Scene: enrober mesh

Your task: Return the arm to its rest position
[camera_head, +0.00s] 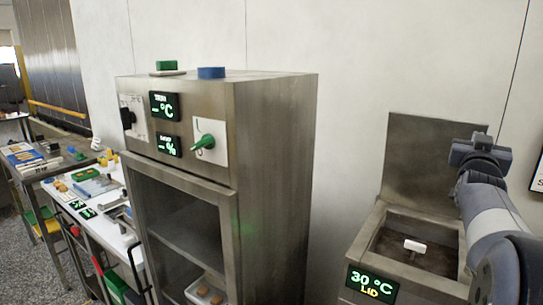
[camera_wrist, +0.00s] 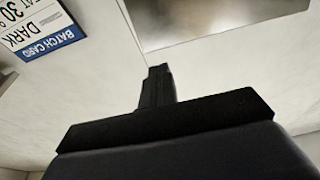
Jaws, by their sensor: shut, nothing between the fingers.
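My arm reaches up at the right of the head view, over the front right of an open steel tank (camera_head: 375,257). My gripper (camera_head: 482,141) is at its top end, in front of the tank's raised lid (camera_head: 428,150). In the wrist view my gripper (camera_wrist: 158,72) points away with its fingers together and nothing between them. The fingers look clear of the wall and the lid.
A tall steel cabinet (camera_head: 275,180) with a green knob (camera_head: 203,142) stands left of the tank. The tank display (camera_head: 371,284) reads 30 °C LID. A batch card (camera_wrist: 40,28) hangs on the wall. A cluttered white bench (camera_head: 118,222) is far left.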

